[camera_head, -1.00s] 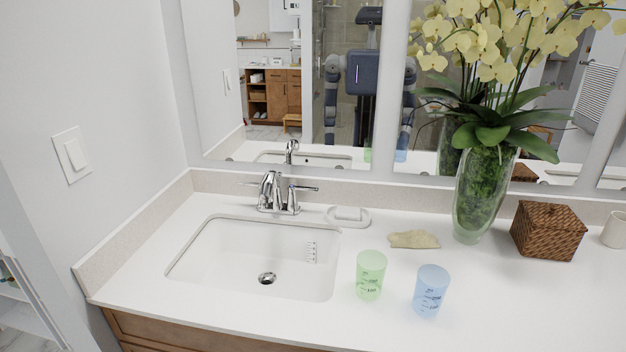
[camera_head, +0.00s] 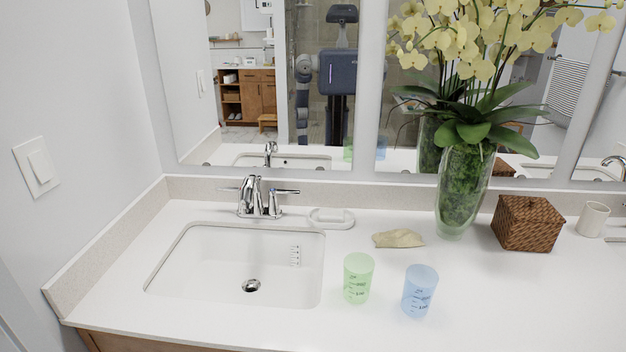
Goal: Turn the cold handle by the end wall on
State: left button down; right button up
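The chrome faucet (camera_head: 251,197) by the end wall stands behind the white sink (camera_head: 180,262). Its right lever handle (camera_head: 286,191) points out to the right, with a small bluish mark near its base. Its left lever (camera_head: 229,189) points out to the left and is partly hidden by the spout. No water shows coming from the spout. Neither of my grippers shows directly in the head view. My body and one arm show in the mirror, but no gripper can be made out there.
A white soap dish (camera_head: 331,224), a tan lump (camera_head: 398,239), a green cup (camera_head: 358,278) and a blue cup (camera_head: 420,291) stand right of the sink. Farther right are a glass vase (camera_head: 464,195) of orchids, a wicker box (camera_head: 526,223) and a white cup (camera_head: 593,219). The end wall (camera_head: 80,90) closes the left side.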

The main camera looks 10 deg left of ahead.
aim_at(272, 192)
jog(key=i+j+z, duration=0.1)
jog(key=j+z, duration=0.45)
jog(key=z, duration=0.15)
jog(key=j+z, duration=0.35)
jog(key=i+l, duration=0.05)
